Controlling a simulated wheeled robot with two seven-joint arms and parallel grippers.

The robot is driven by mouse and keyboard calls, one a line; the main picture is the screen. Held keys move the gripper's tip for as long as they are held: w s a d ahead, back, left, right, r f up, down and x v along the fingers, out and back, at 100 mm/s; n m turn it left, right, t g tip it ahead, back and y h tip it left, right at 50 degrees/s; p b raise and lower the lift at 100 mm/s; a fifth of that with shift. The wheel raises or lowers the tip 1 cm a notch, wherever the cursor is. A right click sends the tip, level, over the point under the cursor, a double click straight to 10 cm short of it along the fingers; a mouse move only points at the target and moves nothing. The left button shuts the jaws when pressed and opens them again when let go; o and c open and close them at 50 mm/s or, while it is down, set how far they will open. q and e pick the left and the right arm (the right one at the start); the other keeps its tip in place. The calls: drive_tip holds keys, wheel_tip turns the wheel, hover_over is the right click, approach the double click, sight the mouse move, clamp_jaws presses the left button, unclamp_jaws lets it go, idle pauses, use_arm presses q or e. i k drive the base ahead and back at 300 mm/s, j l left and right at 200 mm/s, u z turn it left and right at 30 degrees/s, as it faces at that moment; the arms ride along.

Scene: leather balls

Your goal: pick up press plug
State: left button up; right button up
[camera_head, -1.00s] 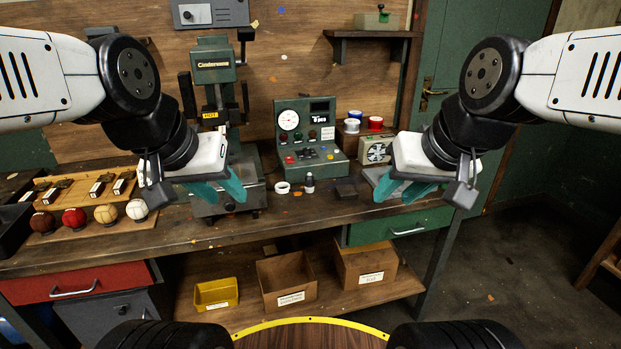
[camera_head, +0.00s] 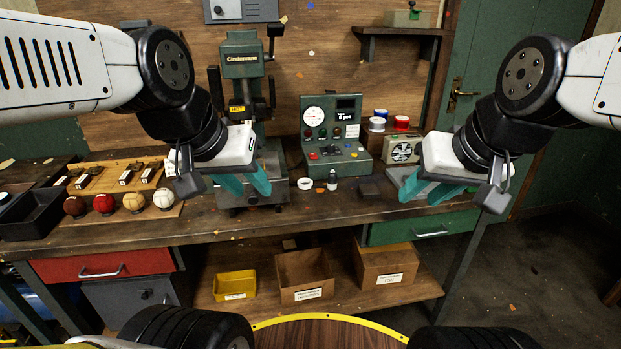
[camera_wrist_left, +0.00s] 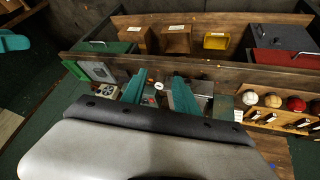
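A small dark cylinder with a pale part (camera_head: 332,180) stands upright on the bench beside a white ring (camera_head: 306,183), in front of the green control panel. It may be the press plug; it is too small to be sure. My left gripper (camera_head: 248,184) is open and empty, its teal fingers apart in front of the green press (camera_head: 243,70), left of the cylinder. The left wrist view also shows its spread fingers (camera_wrist_left: 160,92), with a small white round thing between them in the picture. My right gripper (camera_head: 428,190) is open and empty, right of the cylinder.
The control panel (camera_head: 334,135) stands at the back of the bench (camera_head: 330,213). Several leather balls (camera_head: 103,203) sit on a wooden board at left, by a black tray (camera_head: 32,215). A dark block (camera_head: 370,189) lies right of the cylinder. Boxes stand on the lower shelf (camera_head: 343,293).

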sight(332, 181)
drive_tip(key=i+l+u, duration=0.1)
drive_tip(key=i+u, duration=0.35)
drive_tip(key=i, duration=0.45)
